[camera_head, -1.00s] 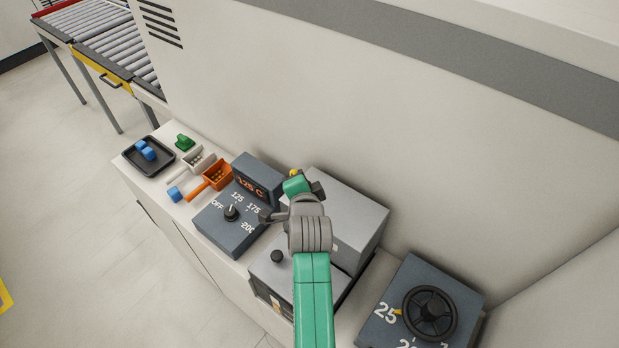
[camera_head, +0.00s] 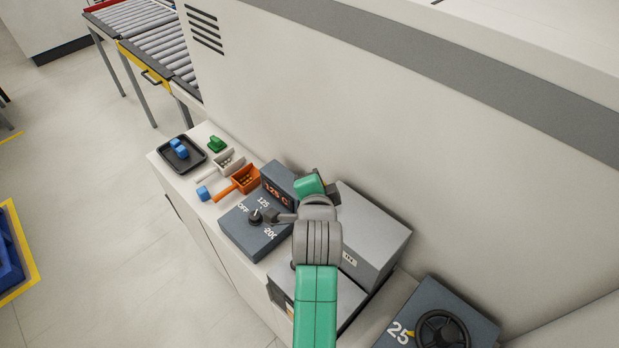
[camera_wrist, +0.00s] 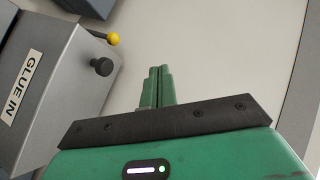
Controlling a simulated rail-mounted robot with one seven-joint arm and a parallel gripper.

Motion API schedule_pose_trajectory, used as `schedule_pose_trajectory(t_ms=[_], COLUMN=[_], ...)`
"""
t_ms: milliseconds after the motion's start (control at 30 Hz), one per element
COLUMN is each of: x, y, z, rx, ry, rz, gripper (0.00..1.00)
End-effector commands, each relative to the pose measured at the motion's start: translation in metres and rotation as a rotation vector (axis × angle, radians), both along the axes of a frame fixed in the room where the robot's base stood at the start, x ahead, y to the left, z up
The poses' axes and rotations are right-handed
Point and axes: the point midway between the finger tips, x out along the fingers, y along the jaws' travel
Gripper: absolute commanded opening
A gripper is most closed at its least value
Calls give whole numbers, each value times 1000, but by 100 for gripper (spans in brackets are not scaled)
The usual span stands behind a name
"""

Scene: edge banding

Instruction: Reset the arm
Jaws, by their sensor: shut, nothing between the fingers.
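My arm rises from the bottom of the head view, with green and grey links over the counter. Its green end (camera_head: 310,185) is near the grey box behind the heater dial. The fingers cannot be made out there. In the wrist view my gripper (camera_wrist: 158,70) has its two green fingers together with nothing between them. They point toward a plain pale surface. The grey "GLUE IN" box (camera_wrist: 55,75) is to the left of the fingers, with a black knob (camera_wrist: 102,67) and a yellow-tipped lever (camera_wrist: 113,38), apart from the fingers.
The dial unit (camera_head: 240,232) with a "125 C" display (camera_head: 278,190) is left of my arm. An orange scoop (camera_head: 244,179), a pale scoop (camera_head: 226,163) and a black tray (camera_head: 196,163) lie farther left. A handwheel unit (camera_head: 395,328) is at lower right. A pale machine wall stands behind.

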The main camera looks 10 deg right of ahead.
Motion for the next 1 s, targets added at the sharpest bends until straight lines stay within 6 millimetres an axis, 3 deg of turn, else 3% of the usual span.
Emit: schedule_pose_trajectory(t_ms=[200, 600, 667, 767, 833, 1000], x=[-13, -16, -16, -24, -39, -103], y=[18, 20, 21, 27, 35, 61], z=[24, 29, 40, 98, 158, 299], rx=[0, 0, -20, -149, -298, -704], ry=[-2, 0, -18, -113, -215, -473], rz=[-1, -1, 8, 61, 107, 155], gripper=[0, 0, 0, 0, 0, 0])
